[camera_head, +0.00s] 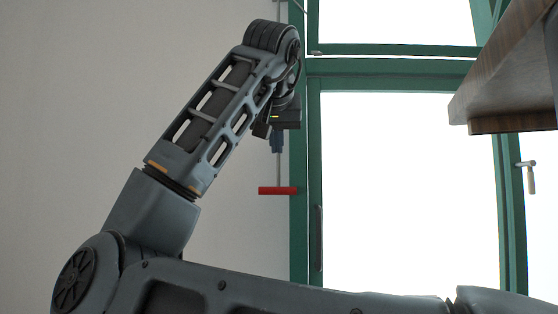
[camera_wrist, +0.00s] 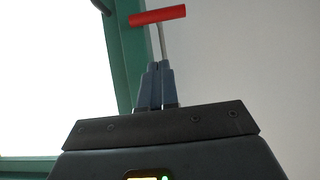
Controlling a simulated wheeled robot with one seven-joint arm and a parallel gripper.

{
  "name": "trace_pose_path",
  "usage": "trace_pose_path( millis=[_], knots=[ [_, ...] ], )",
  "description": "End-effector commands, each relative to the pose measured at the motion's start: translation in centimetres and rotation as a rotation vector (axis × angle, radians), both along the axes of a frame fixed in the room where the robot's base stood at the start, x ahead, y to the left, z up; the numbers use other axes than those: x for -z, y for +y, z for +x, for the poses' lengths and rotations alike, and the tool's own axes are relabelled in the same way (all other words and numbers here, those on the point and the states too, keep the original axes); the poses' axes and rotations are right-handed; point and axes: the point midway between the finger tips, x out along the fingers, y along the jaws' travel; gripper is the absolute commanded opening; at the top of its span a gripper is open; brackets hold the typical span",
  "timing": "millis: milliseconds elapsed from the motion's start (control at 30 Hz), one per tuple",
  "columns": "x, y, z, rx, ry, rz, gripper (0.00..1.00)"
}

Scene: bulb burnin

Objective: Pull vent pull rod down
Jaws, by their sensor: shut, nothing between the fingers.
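The vent pull rod is a thin grey rod (camera_head: 279,170) with a red crossbar handle (camera_head: 278,190) at its lower end. It hangs beside the green window frame. My gripper (camera_head: 277,150) points down above the red handle and is shut, with nothing held. In the wrist view the fingertips (camera_wrist: 158,66) are together and apart from the red handle (camera_wrist: 157,15). The short visible rod piece (camera_wrist: 162,42) runs from the handle towards the fingers. I cannot tell whether the fingers touch the rod.
The green window frame (camera_head: 313,170) stands just right of the rod, with a dark handle (camera_head: 318,238) lower down. A brown wooden shelf or cabinet (camera_head: 510,75) juts in at upper right. A bare pale wall (camera_head: 120,60) is on the left. Space below the red handle looks clear.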

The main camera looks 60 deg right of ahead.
Motion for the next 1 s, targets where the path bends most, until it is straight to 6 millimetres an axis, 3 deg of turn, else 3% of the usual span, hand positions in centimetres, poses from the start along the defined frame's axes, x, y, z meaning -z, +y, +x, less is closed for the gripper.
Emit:
trace_pose_path(
  millis=[100,300,1000],
  knots=[
    [-1.0,1.5,-0.6,-0.001,-0.003,-0.001,0.00],
    [-2.0,2.8,-1.2,-0.001,-0.001,-0.001,0.00],
    [-2.1,2.9,-1.2,0.000,0.002,-0.002,0.00]
  ],
)
